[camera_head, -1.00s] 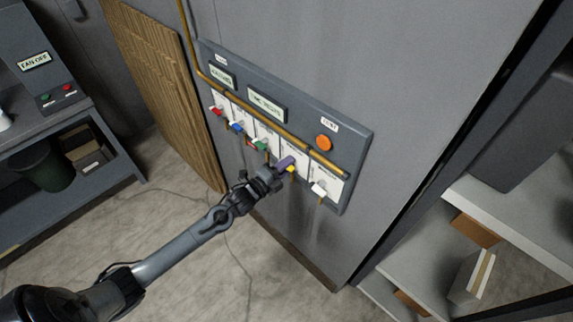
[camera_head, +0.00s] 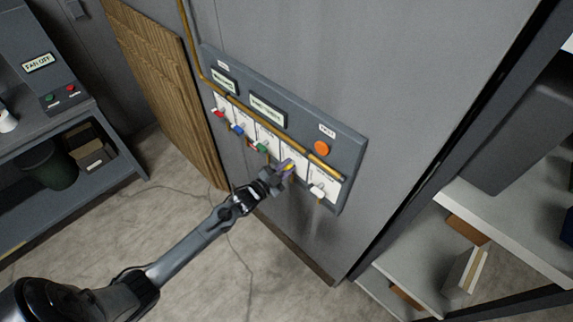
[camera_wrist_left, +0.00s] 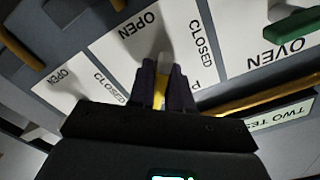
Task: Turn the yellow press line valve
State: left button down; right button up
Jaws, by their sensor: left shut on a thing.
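The yellow valve handle (camera_head: 289,167) is on the grey wall panel (camera_head: 350,148), between the green and white valves. My left gripper (camera_head: 284,170) is at this handle, with its fingers on either side of it. In the left wrist view the left gripper (camera_wrist_left: 161,85) is shut on the yellow handle (camera_wrist_left: 160,93), which shows as a narrow strip between the dark fingers. White label plates reading OPEN and CLOSED lie behind the fingers. Most of the handle is hidden by the fingers. My right gripper is not in view.
Red (camera_head: 218,114), blue (camera_head: 237,129), green (camera_head: 262,147) and white (camera_head: 317,190) valve handles share the panel. A brass pipe (camera_head: 262,112) runs above them. An orange button (camera_head: 321,148) is at upper right. Shelves (camera_head: 480,225) stand at right.

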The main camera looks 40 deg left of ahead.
pick_arm(q)
jog(key=n+p, duration=0.2)
jog(key=n, duration=0.3)
jog(key=shift+n+p, duration=0.3)
jog(key=shift+n, duration=1.1)
jog(key=shift+f, duration=0.1)
jog(key=c, duration=1.2)
grip_release()
jog(key=shift+o, duration=0.2)
jog(key=s+a, duration=0.1)
jog(key=s, duration=0.9)
jog(key=shift+s, duration=0.4)
